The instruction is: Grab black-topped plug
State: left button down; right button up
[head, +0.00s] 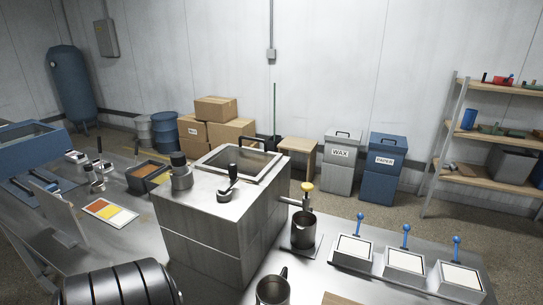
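A squat metal piece with a black cylindrical top (180,171) stands upright on the left side of the steel cabinet's top (205,182). To its right, a metal base with a black-knobbed lever (229,183) stands on the same top. Smaller pieces with black tops (97,172) stand on the left table. I cannot tell for sure which of these is the black-topped plug. Neither of my grippers shows in the head view.
A glass-lidded frame (240,160) sits behind the lever. White-topped units with blue levers (404,260) line the right table. A dark ribbed cylinder (118,286) occupies the lower left.

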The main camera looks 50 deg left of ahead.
aim_at(179, 164)
jog(key=u, duration=2.05)
jog(key=k, duration=0.3)
jog(key=z, duration=1.05)
jog(key=k, duration=1.1)
jog(key=z, duration=0.1)
jog(key=i, duration=0.85)
jog(key=u, duration=0.1)
